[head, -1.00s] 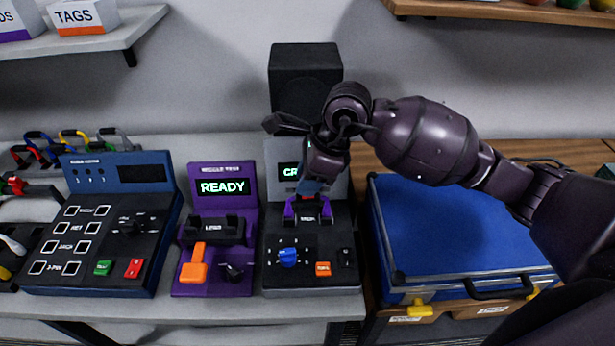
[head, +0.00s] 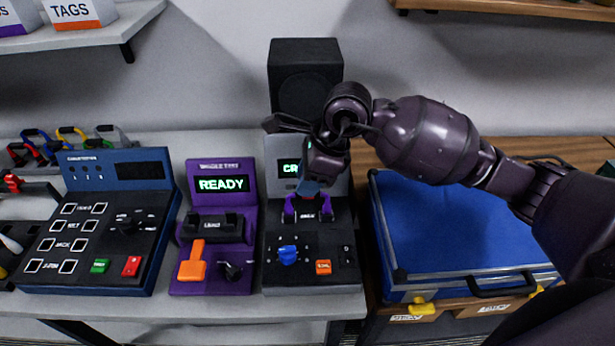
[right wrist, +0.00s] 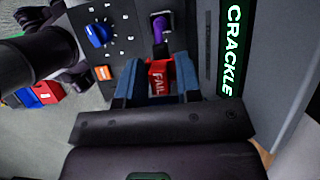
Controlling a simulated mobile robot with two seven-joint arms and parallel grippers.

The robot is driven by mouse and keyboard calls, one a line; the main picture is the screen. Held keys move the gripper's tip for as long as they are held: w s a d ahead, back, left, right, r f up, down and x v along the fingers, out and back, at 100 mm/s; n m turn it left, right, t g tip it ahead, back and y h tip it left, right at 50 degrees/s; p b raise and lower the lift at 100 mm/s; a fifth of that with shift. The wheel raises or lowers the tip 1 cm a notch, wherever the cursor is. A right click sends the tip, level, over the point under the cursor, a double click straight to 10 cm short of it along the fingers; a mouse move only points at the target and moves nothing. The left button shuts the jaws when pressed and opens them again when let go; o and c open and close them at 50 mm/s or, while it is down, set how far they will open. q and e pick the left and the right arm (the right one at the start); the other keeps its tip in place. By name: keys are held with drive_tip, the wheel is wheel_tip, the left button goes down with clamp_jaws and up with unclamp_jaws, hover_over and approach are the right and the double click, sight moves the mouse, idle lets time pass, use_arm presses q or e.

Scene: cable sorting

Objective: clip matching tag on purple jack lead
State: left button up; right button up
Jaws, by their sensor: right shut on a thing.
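My right gripper (right wrist: 160,72) is shut on a red tag (right wrist: 158,80) marked FAIL, seen between its fingers in the right wrist view. It is over the black tester (head: 340,275), whose green screen (right wrist: 233,50) reads CRACKLE. The purple jack lead (right wrist: 160,30) shows just beyond the tag, at the tester's socket. In the head view, purple parts of it (head: 290,209) show on both sides below my right gripper (head: 308,190). The tag is hidden there. I cannot tell whether the tag touches the lead. My left gripper is not in view.
A purple tester (head: 215,275) reading READY and a blue tester (head: 90,240) stand to the left. A black speaker (head: 305,75) is behind. A blue case (head: 450,235) lies to the right. A TAGS box (head: 78,12) is on the upper left shelf.

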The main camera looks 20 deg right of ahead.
idle(0.3)
drive_tip(key=shift+f+b, duration=0.3)
idle(0.5)
drive_tip(key=shift+f, duration=0.15)
idle(0.5)
drive_tip(key=o, duration=1.5)
drive_tip(key=shift+o, duration=0.2)
